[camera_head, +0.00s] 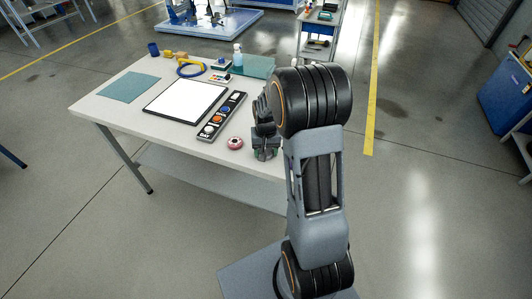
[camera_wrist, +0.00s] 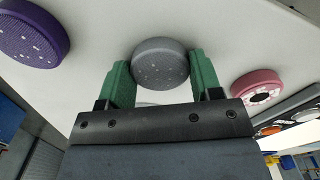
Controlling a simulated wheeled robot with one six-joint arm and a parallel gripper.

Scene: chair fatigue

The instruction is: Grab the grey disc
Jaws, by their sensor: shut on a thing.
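The grey disc (camera_wrist: 160,63), speckled with small pale dots, is between the two green fingers of my gripper (camera_wrist: 161,70) in the wrist view. My gripper is shut on it, with one finger at each side. The pale table top (camera_wrist: 100,25) lies behind the disc; I cannot tell whether the disc still touches it. In the head view my gripper (camera_head: 265,154) is low at the table's near right edge, and the grey disc cannot be made out there.
A pink disc (camera_wrist: 257,89) lies right of my gripper in the wrist view, a purple disc (camera_wrist: 32,33) left. In the head view the pink disc (camera_head: 235,143) is beside a black strip (camera_head: 215,124) with coloured discs. A white panel (camera_head: 184,100) lies beyond.

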